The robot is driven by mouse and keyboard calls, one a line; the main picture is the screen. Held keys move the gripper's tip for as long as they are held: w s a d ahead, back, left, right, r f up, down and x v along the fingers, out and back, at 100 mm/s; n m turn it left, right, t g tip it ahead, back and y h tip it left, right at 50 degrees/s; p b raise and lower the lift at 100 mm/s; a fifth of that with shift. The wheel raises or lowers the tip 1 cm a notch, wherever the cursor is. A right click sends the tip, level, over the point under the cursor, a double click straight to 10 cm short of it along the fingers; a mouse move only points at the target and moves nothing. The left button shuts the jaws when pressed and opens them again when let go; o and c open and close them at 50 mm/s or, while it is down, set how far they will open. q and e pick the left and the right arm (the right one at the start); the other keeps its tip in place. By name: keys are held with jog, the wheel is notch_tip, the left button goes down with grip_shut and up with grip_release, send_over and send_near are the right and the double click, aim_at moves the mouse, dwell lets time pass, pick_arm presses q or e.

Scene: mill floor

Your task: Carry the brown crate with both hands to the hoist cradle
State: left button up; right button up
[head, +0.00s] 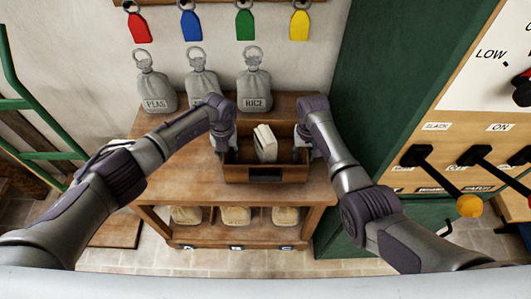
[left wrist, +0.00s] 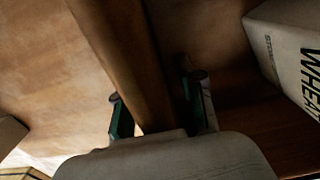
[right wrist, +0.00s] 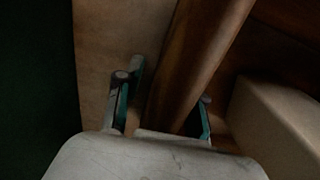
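The brown crate (head: 265,173) stands on the wooden bench, with a pale box (head: 265,143) inside that reads WHEAT in the left wrist view (left wrist: 295,50). My left gripper (head: 228,150) is at the crate's left end wall; its fingers are open on either side of that wall (left wrist: 115,50), with a small gap showing. My right gripper (head: 304,148) is at the right end wall; its fingers are open around that wall (right wrist: 205,50), with a gap on one side. I cannot make out the hoist cradle.
Grey sacks, among them PEAS (head: 155,90) and RICE (head: 254,90), stand behind the crate on the bench (head: 180,160). Small sacks (head: 235,215) sit on the lower shelf. A green cabinet with a lever panel (head: 445,155) is close on the right; green rails (head: 40,155) are left.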

pick_arm(q)
grip_shut()
pick_arm(e)
grip_shut()
pick_arm(q)
jog(key=shift+w+r, duration=0.1)
jog(key=shift+r, duration=0.1)
pick_arm(e)
jog(key=shift+w+r, duration=0.1)
jog(key=shift+r, duration=0.15)
